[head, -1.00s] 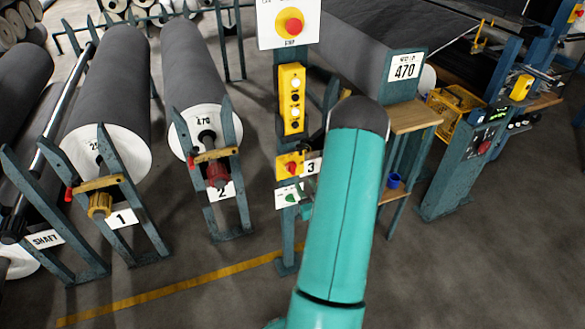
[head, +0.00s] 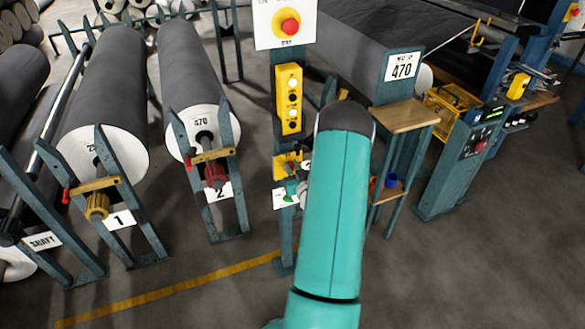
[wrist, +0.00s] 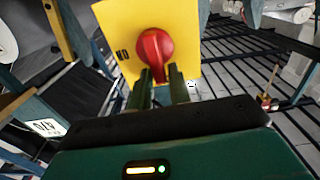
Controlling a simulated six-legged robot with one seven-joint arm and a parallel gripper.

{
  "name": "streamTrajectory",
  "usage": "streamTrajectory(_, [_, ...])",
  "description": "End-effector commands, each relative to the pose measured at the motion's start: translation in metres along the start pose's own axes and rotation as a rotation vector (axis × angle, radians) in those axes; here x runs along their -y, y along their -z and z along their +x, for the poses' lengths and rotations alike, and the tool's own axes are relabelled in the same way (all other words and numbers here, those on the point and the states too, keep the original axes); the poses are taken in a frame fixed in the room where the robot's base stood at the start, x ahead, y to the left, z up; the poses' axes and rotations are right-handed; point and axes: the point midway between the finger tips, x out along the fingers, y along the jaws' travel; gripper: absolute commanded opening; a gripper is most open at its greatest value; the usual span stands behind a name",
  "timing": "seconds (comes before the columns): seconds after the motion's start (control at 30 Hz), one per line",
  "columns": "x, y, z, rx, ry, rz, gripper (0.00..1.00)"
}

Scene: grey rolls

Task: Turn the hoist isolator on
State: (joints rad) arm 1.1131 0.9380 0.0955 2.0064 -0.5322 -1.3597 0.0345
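The hoist isolator is a yellow plate with a red rotary knob (wrist: 155,48) in the wrist view. Black lettering is on the plate's left side, and the knob's grip points down in the picture. My gripper (wrist: 161,72) is at the knob, with one fingertip on each side of the grip's lower end. The fingers stand apart, and I see no clear contact. In the head view the yellow isolator (head: 282,161) is on the teal post below the yellow push-button box (head: 289,98). My arm and gripper partly cover it there.
A red emergency stop button (head: 290,26) is on a white panel above. Rolls on stands 1 (head: 119,218) and 2 (head: 219,191) are to the left. Open floor lies in front.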

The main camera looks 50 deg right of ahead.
Motion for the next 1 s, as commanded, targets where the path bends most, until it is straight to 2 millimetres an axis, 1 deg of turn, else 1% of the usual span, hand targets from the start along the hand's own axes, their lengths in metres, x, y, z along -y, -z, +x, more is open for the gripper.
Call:
streamTrajectory(0.03, [0.0,0.0,0.0,0.0,0.0,0.0,0.09])
streamTrajectory(0.07, [0.0,0.0,0.0,0.0,0.0,0.0,0.03])
streamTrajectory(0.1, [0.0,0.0,0.0,0.0,0.0,0.0,0.0])
streamTrajectory(0.37, [0.0,0.0,0.0,0.0,0.0,0.007,0.0])
streamTrajectory(0.57, [-0.002,0.0,0.0,0.0,0.0,0.058,0.0])
streamTrajectory(0.77, [-0.006,-0.001,0.0,0.0,-0.002,0.175,0.0])
streamTrajectory(1.0, [-0.011,-0.002,0.0,0.0,-0.001,0.383,0.0])
